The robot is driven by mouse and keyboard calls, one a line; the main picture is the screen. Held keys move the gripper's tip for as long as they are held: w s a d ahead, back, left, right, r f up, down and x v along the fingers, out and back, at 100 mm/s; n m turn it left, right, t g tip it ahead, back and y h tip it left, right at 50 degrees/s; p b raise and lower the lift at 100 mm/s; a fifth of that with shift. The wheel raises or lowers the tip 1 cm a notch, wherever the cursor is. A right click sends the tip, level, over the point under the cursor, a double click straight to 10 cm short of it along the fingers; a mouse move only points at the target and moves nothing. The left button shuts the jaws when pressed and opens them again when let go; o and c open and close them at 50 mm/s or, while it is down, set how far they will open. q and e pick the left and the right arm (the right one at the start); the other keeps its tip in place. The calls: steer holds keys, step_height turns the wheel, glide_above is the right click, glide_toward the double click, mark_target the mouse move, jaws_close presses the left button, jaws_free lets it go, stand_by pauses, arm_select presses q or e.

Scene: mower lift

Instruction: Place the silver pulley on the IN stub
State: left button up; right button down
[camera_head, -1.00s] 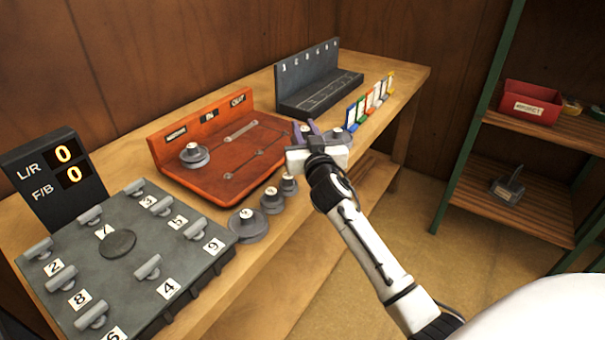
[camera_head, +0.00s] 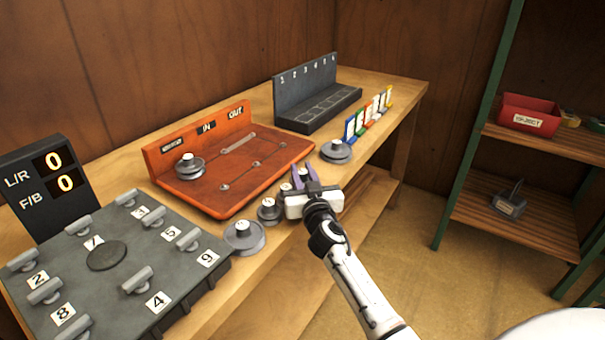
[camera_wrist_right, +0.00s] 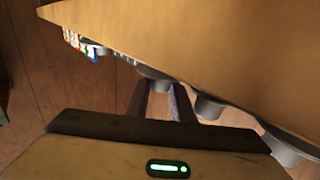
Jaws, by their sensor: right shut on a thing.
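My right gripper (camera_head: 302,184) is at the front edge of the bench, shut on a small grey pulley that its fingers mostly hide. In the right wrist view a grey pulley (camera_wrist_right: 155,80) shows at the fingertips. Two larger grey pulleys, a middle one (camera_head: 268,209) and a big one (camera_head: 243,236), stand in line to the left. The orange board (camera_head: 215,197) has an IN label (camera_head: 207,127) on its back wall. Small stubs and a slotted bar stand on it; I cannot tell which stub is IN. A stacked grey pulley (camera_head: 189,166) sits at its left end. My left gripper is out of view.
Another grey pulley (camera_head: 336,151) stands right of the board, before a row of coloured cards (camera_head: 370,115). A dark numbered rack (camera_head: 306,92) is behind. A grey balance plate (camera_head: 145,245) and display (camera_head: 50,180) fill the left. A red bin (camera_head: 529,114) is on the shelf.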

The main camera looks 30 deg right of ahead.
steer(key=shift+f, duration=0.15)
steer(key=c, duration=1.5)
jaws_free()
steer(key=shift+c, duration=0.2)
